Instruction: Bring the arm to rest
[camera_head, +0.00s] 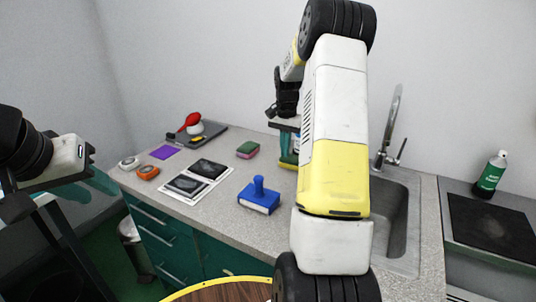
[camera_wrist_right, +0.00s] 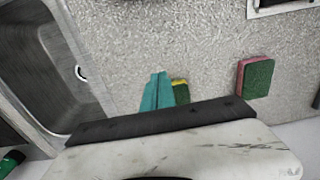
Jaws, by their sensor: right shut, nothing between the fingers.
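My right arm rises through the middle of the head view and bends over at the top. Its gripper (camera_head: 292,146) hangs above the counter, partly hidden behind my arm. In the right wrist view the two teal fingers of my right gripper (camera_wrist_right: 157,92) lie together, shut with nothing between them. My left gripper (camera_head: 88,155) is at the left edge of the head view, beside the counter's left end. Its fingers are small and partly hidden, so I cannot tell whether they are open.
A yellow-and-green sponge (camera_wrist_right: 181,92) shows beside the right fingers. A pink-and-green sponge (camera_head: 248,149), a blue stamp-like block (camera_head: 259,197), printed pictures (camera_head: 186,186) and a red-handled item (camera_head: 190,121) stand on the counter. The sink (camera_head: 398,225) and faucet (camera_head: 390,130) are right of my arm.

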